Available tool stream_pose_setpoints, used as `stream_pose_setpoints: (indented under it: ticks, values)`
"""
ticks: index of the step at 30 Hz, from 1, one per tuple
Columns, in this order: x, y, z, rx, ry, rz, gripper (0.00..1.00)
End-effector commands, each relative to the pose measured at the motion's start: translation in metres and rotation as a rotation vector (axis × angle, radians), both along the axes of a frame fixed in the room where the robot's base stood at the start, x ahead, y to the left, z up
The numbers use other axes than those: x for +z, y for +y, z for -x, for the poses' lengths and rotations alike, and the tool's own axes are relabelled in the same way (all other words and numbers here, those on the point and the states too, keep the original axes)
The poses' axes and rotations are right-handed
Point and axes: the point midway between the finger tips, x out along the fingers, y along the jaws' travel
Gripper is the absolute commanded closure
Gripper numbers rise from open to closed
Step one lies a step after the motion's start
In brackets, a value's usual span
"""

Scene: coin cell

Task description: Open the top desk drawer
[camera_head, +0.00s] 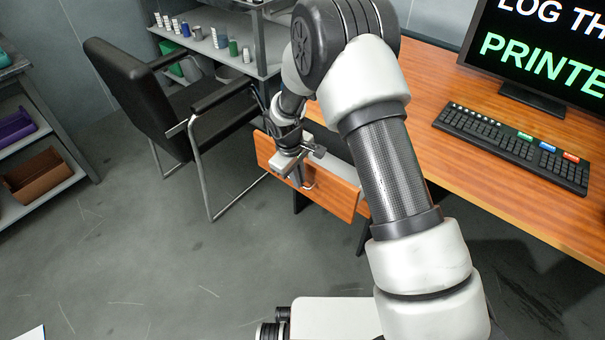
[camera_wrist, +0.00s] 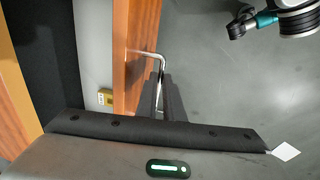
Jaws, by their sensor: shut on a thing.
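The top desk drawer stands pulled out from the desk, its orange wood front (camera_head: 335,192) well clear of the desk edge. In the wrist view its wood front (camera_wrist: 135,55) runs up and down, with the pale and dark inside showing to its left. My gripper (camera_head: 299,182) is at the drawer front, with its fingers closed on the metal handle (camera_head: 309,186). In the wrist view my gripper (camera_wrist: 161,95) has its two dark fingers around the bent silver handle (camera_wrist: 150,53). My arm hides part of the drawer and desk in the head view.
A small yellow item (camera_wrist: 106,97) lies inside the drawer. The desk (camera_head: 450,170) holds a keyboard (camera_head: 510,148) and a monitor (camera_head: 550,45). A black chair (camera_head: 135,85) stands left of the drawer, near a grey shelf (camera_head: 215,55) with small bottles. The floor in front is clear.

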Motion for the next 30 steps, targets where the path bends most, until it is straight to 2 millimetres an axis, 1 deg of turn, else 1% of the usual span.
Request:
stream_pose_setpoints:
  ticks: [1,6,9,13,18,29,30]
  values:
    - [0.000,0.006,0.007,0.005,0.001,0.001,1.00]
    - [0.000,0.023,0.030,0.005,0.001,0.002,1.00]
    - [0.000,0.032,0.040,0.004,0.001,0.001,1.00]
    - [0.000,0.039,0.050,0.002,0.001,0.001,1.00]
    - [0.000,0.043,0.056,0.001,0.001,0.001,1.00]
    - [0.000,0.043,0.056,0.000,0.001,0.001,1.00]
    - [0.000,0.043,0.056,0.000,0.001,0.001,0.87]
